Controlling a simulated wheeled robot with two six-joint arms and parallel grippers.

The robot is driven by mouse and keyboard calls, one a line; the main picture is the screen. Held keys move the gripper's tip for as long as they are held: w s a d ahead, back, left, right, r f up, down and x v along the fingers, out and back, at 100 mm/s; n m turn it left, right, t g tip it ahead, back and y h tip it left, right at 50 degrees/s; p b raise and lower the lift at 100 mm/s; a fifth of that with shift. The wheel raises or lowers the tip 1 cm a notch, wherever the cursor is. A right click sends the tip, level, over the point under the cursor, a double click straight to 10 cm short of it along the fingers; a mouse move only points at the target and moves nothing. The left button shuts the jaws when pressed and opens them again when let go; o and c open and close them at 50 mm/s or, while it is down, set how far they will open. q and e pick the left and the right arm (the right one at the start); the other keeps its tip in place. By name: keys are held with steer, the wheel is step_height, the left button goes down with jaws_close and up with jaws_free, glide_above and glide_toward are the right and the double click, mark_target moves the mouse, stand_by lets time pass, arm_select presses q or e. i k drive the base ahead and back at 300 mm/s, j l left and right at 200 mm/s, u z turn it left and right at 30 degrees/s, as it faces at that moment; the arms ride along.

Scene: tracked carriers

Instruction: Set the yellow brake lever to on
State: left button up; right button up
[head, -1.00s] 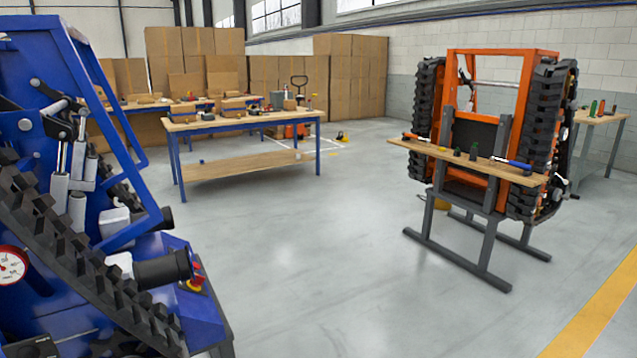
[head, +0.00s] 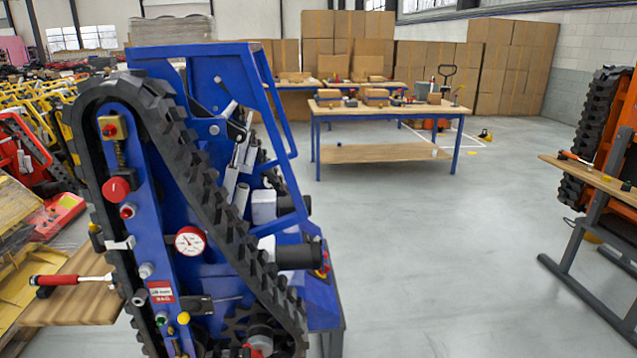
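A blue tracked carrier (head: 213,75) stands upright in front of me on the left, with black rubber tracks. Its side panel carries a round white gauge (head: 189,241), a red knob (head: 116,190) and several small fittings. A small yellow knob (head: 183,318) sits low on this panel; it may be the end of the brake lever, but I cannot tell its setting. Another small yellow piece (head: 95,228) shows at the track's left edge. Neither of my grippers is in view.
A wooden board (head: 85,302) with a red-handled tool (head: 70,280) juts out left of the carrier. A workbench (head: 385,108) stands behind, and an orange tracked carrier (head: 597,150) is at the right edge. The grey floor between them is clear.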

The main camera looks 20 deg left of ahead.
mark_target(184, 317)
steer(key=u, duration=1.35)
